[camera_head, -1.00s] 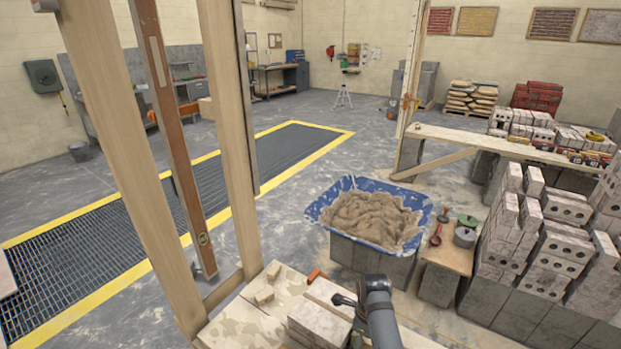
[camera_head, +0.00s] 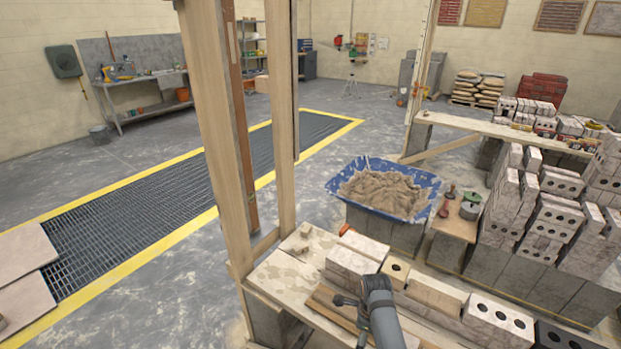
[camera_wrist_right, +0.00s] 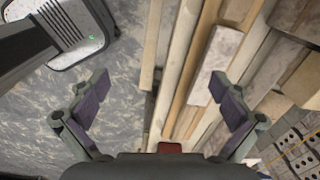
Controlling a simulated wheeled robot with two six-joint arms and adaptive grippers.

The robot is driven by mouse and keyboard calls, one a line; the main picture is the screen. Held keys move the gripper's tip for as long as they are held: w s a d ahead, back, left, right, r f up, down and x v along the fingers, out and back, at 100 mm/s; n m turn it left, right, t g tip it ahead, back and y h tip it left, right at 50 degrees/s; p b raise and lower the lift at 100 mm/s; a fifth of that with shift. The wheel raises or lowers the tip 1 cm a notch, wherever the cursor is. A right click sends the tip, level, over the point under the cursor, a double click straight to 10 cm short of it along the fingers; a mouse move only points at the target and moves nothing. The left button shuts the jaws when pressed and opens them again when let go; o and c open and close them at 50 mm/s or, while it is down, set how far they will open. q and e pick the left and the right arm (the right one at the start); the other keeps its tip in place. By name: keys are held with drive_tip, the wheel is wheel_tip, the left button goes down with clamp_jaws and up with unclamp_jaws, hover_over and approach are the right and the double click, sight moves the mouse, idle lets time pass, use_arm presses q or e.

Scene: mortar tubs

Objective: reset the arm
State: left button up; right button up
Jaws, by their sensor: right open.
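My right arm comes in from the bottom of the head view, grey and jointed. Its gripper (camera_head: 344,301) is small there and points left over the plank bench. In the right wrist view my right gripper (camera_wrist_right: 161,98) has its two dark fingers spread wide, with nothing between them. Below it lie timber boards and pale blocks at several angles, apart from the fingers. My left arm and left gripper are not in view.
A wooden post frame (camera_head: 287,110) stands close on the left of the bench. Pale blocks (camera_head: 352,264) line the bench top. A blue mortar tub (camera_head: 432,186) stands behind. Block stacks (camera_head: 560,225) fill the right. The floor beside the yellow-edged grating (camera_head: 130,205) is open.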

drive_tip(key=s+d+f+n, duration=0.3)
drive_tip(key=s+f+n, duration=0.35)
drive_tip(key=f, duration=0.45)
drive_tip(key=s+d+f+n, duration=0.2)
drive_tip(key=s+f+n, duration=0.3)
drive_tip(key=s+f, duration=0.45)
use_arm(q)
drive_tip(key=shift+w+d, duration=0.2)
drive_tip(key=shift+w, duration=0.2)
use_arm(e)
drive_tip(key=s+d+f+n, duration=0.2)
drive_tip(key=s+f+n, duration=0.2)
drive_tip(key=s, duration=0.3)
drive_tip(key=s+d+f+n, duration=0.3)
drive_tip(key=s+f+n, duration=0.1)
drive_tip(key=s, duration=0.4)
drive_tip(key=s+d+f+n+t, duration=0.1)
drive_tip(key=s+d+f+n, duration=0.2)
drive_tip(key=s, duration=0.5)
drive_tip(key=shift+f+n+h, duration=0.4)
drive_tip(key=shift+f+n, duration=0.05)
drive_tip(key=shift+f, duration=0.1)
